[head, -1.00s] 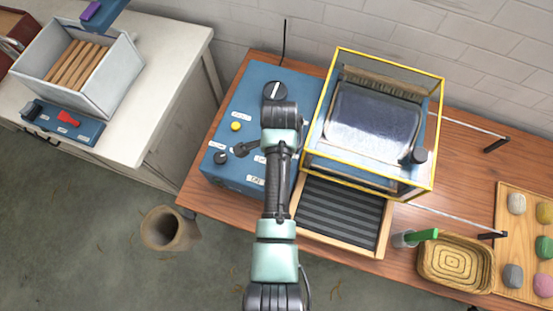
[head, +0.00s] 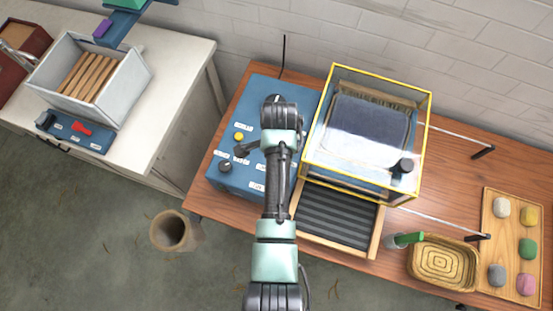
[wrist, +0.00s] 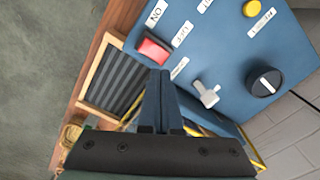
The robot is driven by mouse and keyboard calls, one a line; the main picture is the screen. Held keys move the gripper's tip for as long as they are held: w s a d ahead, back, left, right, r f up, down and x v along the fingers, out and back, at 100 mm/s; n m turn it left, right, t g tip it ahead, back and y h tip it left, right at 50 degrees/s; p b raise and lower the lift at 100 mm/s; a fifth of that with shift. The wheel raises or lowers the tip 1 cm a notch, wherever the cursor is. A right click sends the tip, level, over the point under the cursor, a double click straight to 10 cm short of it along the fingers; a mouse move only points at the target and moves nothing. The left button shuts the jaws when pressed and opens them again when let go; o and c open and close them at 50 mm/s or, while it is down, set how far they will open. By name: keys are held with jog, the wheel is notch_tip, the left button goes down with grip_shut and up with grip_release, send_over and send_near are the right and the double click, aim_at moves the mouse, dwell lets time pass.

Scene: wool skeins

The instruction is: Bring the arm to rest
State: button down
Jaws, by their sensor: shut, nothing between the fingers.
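My gripper (wrist: 158,75) is shut and empty in the wrist view, its two dark fingers pressed together. It hangs over the blue control box (head: 262,92), close to a red button (wrist: 153,50) and a white lever (wrist: 207,95). I cannot tell whether the fingertips touch the box. In the head view my arm reaches up from the bottom middle and covers part of the box, hiding the red button. A yellow button (head: 239,136) and a dark knob (head: 225,166) show to the left of my arm.
A yellow-edged clear case (head: 428,130) stands right of my arm, above a ribbed black tray (head: 335,215). Further right are a woven basket (head: 418,262) and a wooden board (head: 512,235) with several coloured skeins. A white counter (head: 150,125) is left; a round bin (head: 170,231) stands on the floor.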

jog(key=shift+w, duration=0.1)
dwell(0.4)
jog(key=w+r+n+t+b, duration=0.5)
jog(key=w+r+t, duration=0.5)
jog(key=w+r, duration=0.8)
notch_tip(320, 180, up, 14)
jog(key=n+t+b, duration=0.2)
jog(key=n+t, duration=0.1)
jog(key=t, duration=0.2)
jog(key=s+r+n+t+b, duration=0.2)
jog(key=s+r+t, duration=0.1)
jog(key=r, duration=0.6)
jog(key=s+r+n+t+b, duration=0.2)
jog(key=s+r+t, duration=0.2)
jog(key=r, duration=0.5)
jog(key=s+r+n+t+b, duration=0.1)
jog(key=s+r+n+t, duration=0.2)
jog(key=s+r, duration=0.8)
jog(key=shift+s+n+t, duration=0.3)
jog(key=shift+s+t, duration=0.6)
jog(key=shift+t, duration=0.3)
